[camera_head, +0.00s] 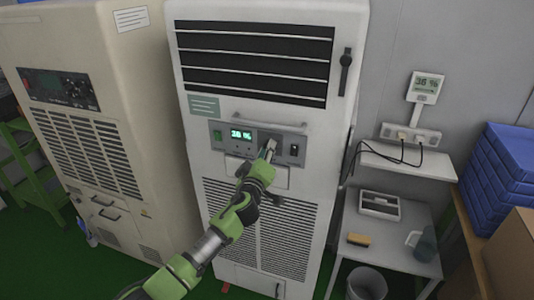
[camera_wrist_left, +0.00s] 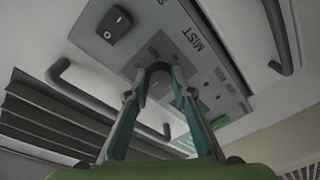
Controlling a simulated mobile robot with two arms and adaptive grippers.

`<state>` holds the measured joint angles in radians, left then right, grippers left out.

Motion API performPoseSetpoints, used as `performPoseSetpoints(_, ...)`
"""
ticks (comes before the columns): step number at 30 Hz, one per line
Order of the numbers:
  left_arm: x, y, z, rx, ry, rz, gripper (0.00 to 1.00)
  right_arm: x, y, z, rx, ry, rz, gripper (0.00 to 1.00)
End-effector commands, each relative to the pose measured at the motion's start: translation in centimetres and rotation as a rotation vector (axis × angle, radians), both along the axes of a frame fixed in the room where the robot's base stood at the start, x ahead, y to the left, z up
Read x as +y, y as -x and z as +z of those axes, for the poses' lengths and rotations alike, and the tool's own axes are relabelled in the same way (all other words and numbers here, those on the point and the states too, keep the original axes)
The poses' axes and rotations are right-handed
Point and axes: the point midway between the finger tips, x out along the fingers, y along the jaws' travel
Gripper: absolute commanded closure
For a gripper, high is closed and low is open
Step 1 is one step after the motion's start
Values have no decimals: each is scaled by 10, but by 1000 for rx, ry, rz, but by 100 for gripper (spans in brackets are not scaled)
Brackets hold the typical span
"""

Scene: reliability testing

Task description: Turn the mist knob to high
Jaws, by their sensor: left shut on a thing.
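The white humidifier cabinet (camera_head: 180,60) stands in the middle of the head view. Its grey control panel (camera_head: 219,144) has a lit green display (camera_head: 241,134) that seems to read 38 %. My left gripper (camera_head: 268,150) reaches the panel's right half and hides the mist knob there. In the left wrist view the gripper (camera_wrist_left: 161,76) has its fingertips closed around the mist knob (camera_wrist_left: 159,67), mostly hidden between them, below the printed word MIST on the panel (camera_wrist_left: 205,60). The knob's setting cannot be read. My right gripper is not in view.
A black rocker switch (camera_wrist_left: 115,24) sits close to the gripper. Handle bars stick out of the cabinet. A beige machine (camera_head: 130,60) stands at left. At right are a shelf (camera_head: 410,163), a wall display (camera_head: 426,85), a small table (camera_head: 390,240), a bin (camera_head: 367,283) and blue crates (camera_head: 500,170).

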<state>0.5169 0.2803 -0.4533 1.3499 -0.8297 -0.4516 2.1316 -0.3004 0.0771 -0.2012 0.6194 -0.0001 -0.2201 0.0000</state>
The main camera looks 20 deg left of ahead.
Motion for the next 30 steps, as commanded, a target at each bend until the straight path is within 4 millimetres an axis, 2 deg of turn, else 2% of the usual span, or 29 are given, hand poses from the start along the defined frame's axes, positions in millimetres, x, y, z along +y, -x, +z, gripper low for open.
performPoseSetpoints(1,0,0,-4,-3,-27,1,99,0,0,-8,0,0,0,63)
performPoseSetpoints(12,1,0,-4,-16,-350,2,99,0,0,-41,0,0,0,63)
performPoseSetpoints(30,3,0,-3,-34,-924,2,99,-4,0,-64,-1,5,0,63)
